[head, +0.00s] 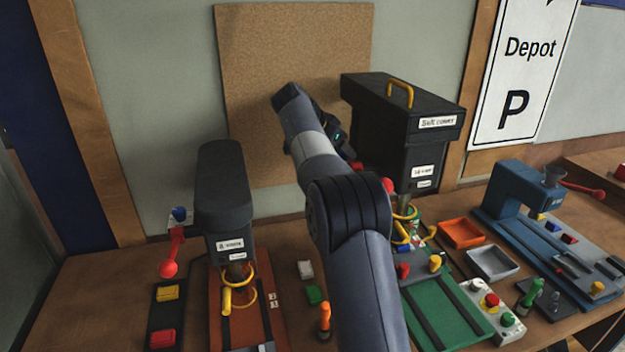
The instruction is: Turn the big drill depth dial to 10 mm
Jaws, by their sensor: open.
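Two drill-like machines stand on the bench. The larger black machine (395,125), with a yellow top handle, is right of my arm; its labels are too blurred to read surely. A smaller dark machine (222,190) stands on the left. I cannot make out a depth dial or any millimetre scale; my arm hides part of the larger machine's left side. My gripper (345,148) is beyond my forearm, near that left side. Its jaws are open, but the fingertips are mostly hidden, and contact cannot be told.
A red-knobbed lever (170,255) sticks out beside the left machine. Orange (461,233) and grey (494,263) trays, a button box (493,309) and a blue machine (530,200) stand on the right. An orange-handled tool (325,318) stands upright near the front. A corkboard (270,70) is behind.

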